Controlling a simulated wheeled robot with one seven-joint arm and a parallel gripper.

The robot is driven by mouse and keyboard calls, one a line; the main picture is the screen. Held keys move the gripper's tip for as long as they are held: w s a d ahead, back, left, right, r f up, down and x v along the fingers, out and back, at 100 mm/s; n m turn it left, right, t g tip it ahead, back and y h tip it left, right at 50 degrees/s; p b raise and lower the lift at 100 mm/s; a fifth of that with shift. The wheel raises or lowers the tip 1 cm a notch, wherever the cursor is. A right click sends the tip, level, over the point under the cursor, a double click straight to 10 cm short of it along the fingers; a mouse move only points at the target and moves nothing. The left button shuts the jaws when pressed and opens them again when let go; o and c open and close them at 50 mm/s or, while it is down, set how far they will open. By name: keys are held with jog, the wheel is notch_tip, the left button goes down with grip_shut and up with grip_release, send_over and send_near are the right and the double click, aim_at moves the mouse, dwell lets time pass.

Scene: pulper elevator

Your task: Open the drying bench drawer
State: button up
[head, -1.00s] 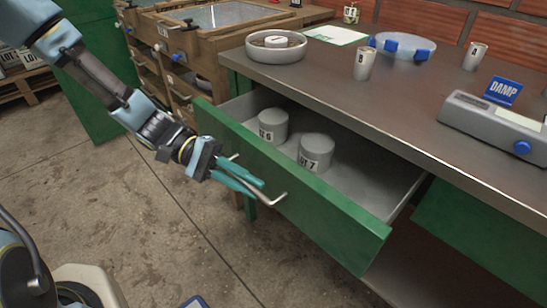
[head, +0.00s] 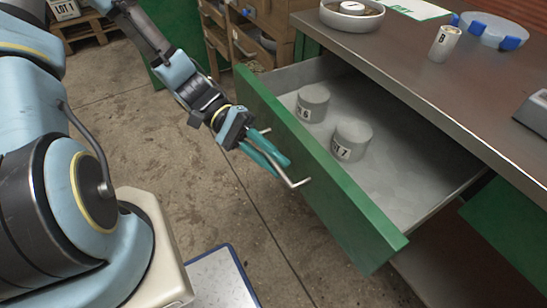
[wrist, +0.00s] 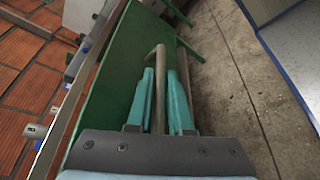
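The drying bench drawer (head: 410,190) is pulled well out from under the metal-topped bench, with its green front (head: 330,185) facing my arm. Two grey round tins with labels, one reading 7, stand inside it: one tin (head: 313,103) is behind and left of the other (head: 352,138). My gripper (head: 272,160) is at the bent metal drawer handle (head: 297,183). In the wrist view my gripper's teal fingers (wrist: 162,100) lie on both sides of the handle (wrist: 158,62) and look closed on it. The fingers partly hide the handle.
On the bench top (head: 405,75) stand a round dish (head: 352,14), a white cup (head: 445,43) and a clear bowl with blue clips (head: 494,30). A wooden cabinet (head: 250,45) stands beyond. A blue-edged white panel (head: 220,278) is low in front. Concrete floor lies open left of the drawer.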

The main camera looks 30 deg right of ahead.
jog(key=o, duration=0.4)
jog(key=shift+c, duration=0.2)
jog(key=v, duration=1)
jog(key=shift+w+a+r, duration=0.15)
jog(key=shift+w+a, duration=0.05)
jog(key=shift+w, duration=0.1)
jog(key=w+a+r+n+t+y+p, duration=0.2)
jog(key=w+a+r+t+p, duration=0.3)
jog(key=a+r+t, duration=0.3)
jog(key=w+a+r+n+t+y+p, duration=0.2)
jog(key=w+a+r+n+t+p, duration=0.2)
jog(key=a, duration=0.9)
jog(key=w+r+t+p, duration=0.2)
jog(key=w+r+t, duration=0.1)
jog(key=r+t, duration=0.1)
jog(key=shift+r+n+y, duration=0.3)
jog(key=shift+r+y, duration=0.1)
jog(key=shift+r, duration=0.05)
